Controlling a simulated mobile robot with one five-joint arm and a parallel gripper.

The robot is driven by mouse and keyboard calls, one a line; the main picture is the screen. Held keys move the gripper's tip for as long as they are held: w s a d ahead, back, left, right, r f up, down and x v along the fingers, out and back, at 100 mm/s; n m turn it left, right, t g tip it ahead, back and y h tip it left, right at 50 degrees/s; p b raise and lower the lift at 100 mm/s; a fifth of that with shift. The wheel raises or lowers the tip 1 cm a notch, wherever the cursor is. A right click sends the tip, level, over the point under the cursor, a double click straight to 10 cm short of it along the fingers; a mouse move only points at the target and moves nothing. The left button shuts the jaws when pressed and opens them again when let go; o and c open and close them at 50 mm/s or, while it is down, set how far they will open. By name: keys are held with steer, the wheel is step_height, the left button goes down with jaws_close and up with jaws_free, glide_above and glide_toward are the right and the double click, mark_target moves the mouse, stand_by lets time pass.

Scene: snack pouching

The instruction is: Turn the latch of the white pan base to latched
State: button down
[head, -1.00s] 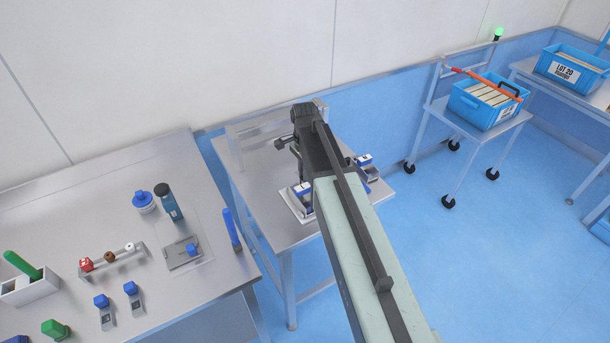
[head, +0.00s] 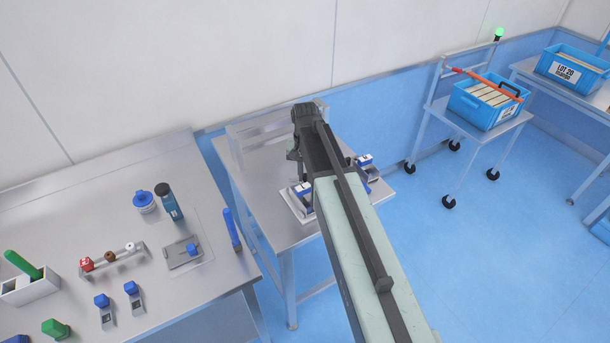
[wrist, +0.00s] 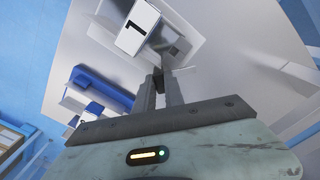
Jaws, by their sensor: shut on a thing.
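In the wrist view my gripper (wrist: 159,80) has its two grey fingers close together on a small dark piece between the tips, which looks like the latch; the fingers hide much of it. A white block with a black mark (wrist: 138,27) stands just beyond the tips, beside a grey, shiny part. In the head view the white pan base (head: 299,212) shows only partly at the edge of my arm, on the small steel table. My arm hides the gripper tips and the latch there, so I cannot tell the latch's angle.
Blue-and-white blocks (head: 365,161) stand beside my arm on the steel table (head: 252,200). A steel frame (head: 232,150) rises at its back. A cluttered workbench (head: 60,215) is at left. A trolley with a blue crate (head: 470,112) stands at right, with clear floor before it.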

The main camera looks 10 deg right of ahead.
mark_target(305, 176)
steer(key=n, duration=0.6)
steer(key=shift+n, duration=0.3)
stand_by(0.5)
steer(key=c, duration=1.4)
jaws_free()
steer(key=shift+c, duration=0.2)
step_height(305, 176, up, 8)
steer(key=p, duration=0.8)
steer(key=shift+f, duration=0.1)
